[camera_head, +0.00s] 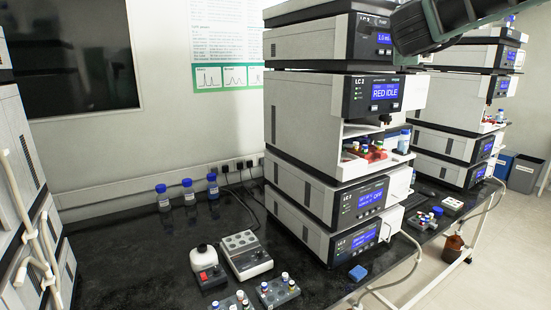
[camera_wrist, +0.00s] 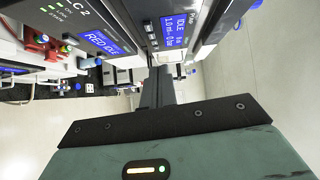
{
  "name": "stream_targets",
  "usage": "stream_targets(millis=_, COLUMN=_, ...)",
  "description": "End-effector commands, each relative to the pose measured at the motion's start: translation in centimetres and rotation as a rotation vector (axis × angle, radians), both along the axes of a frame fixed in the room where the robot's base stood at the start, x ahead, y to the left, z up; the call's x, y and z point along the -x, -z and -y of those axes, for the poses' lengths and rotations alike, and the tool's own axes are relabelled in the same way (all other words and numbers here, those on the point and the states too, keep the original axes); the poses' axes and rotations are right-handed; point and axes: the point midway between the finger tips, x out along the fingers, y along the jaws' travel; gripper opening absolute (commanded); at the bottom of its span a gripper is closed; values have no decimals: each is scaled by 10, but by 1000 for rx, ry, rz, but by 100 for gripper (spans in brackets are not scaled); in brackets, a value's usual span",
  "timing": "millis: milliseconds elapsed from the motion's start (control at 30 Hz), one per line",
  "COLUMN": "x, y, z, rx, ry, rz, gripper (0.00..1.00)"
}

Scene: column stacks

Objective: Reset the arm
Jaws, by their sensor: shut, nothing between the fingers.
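My gripper (camera_wrist: 158,75) shows in the wrist view as two dark fingers closed together, with nothing between them. It points towards the gap beside the LC 2 stack, clear of any object. In the head view, part of my dark and green arm (camera_head: 440,22) hangs at the top right, in front of the stacks; the fingertips cannot be made out there. The near LC 2 stack (camera_head: 305,120) stands upright at the centre, and its display reads "RED IDLE". That display (camera_wrist: 103,41) also shows, tilted, in the wrist view.
A second stack (camera_head: 455,95) stands behind at the right.

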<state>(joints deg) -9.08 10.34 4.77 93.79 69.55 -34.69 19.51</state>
Motion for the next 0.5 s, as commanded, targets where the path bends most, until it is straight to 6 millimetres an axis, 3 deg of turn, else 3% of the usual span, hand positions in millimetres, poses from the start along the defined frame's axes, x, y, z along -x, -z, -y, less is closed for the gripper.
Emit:
stream_targets(millis=267, x=11, y=32, z=-51, rx=115, ry=-176, rz=-83, gripper=0)
stream_targets(millis=500, x=40, y=83, z=-117, rx=282, ry=-422, rz=-204, gripper=0)
